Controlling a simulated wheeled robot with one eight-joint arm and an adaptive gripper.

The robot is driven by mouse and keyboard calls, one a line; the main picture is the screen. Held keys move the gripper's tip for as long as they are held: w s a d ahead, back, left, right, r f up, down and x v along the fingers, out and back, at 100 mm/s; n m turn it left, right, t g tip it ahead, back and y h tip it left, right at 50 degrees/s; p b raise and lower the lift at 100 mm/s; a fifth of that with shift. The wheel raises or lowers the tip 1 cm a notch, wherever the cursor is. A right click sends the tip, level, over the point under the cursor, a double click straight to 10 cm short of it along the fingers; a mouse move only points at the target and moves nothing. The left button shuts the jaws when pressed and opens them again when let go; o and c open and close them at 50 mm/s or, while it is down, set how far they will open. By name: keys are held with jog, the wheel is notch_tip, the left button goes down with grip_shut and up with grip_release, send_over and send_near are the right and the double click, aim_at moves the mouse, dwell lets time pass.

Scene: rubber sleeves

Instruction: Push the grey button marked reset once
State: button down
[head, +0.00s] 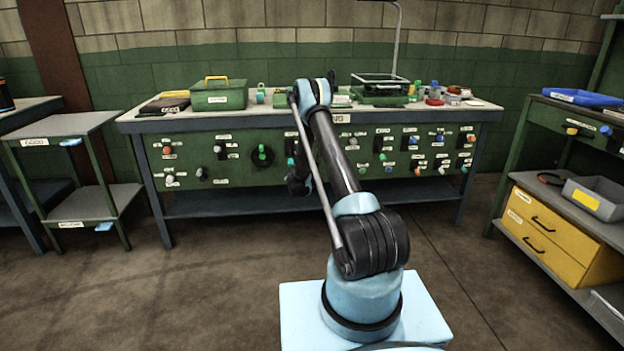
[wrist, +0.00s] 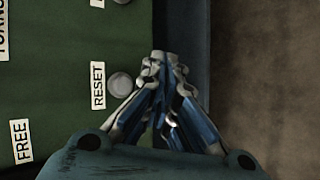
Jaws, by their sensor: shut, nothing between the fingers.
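The grey reset button (wrist: 120,84) shows in the wrist view as a round knob on the green panel. Its white label reading RESET (wrist: 98,86) is just to its left. My gripper (wrist: 165,60) is shut and empty, with its fingertips to the right of the button in the picture. One finger partly overlaps the button's right edge; I cannot tell whether they touch. In the head view my arm reaches toward the panel, and its gripper is not clearly visible there.
A dark panel edge lies right of the fingers. In the head view the workbench (head: 145,121) holds boxes and small items. The floor before it is clear.

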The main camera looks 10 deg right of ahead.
jog(key=shift+w, duration=2.4)
jog(key=shift+w, duration=0.25)
jog(key=shift+w+r, duration=0.1)
jog(key=shift+w, duration=0.05)
jog(key=shift+w, duration=0.35)
jog(key=shift+s, duration=0.15)
dwell(0.5)
jog(key=shift+s, duration=0.6)
jog(key=shift+s, duration=2.5)
jog(key=shift+r, duration=0.1)
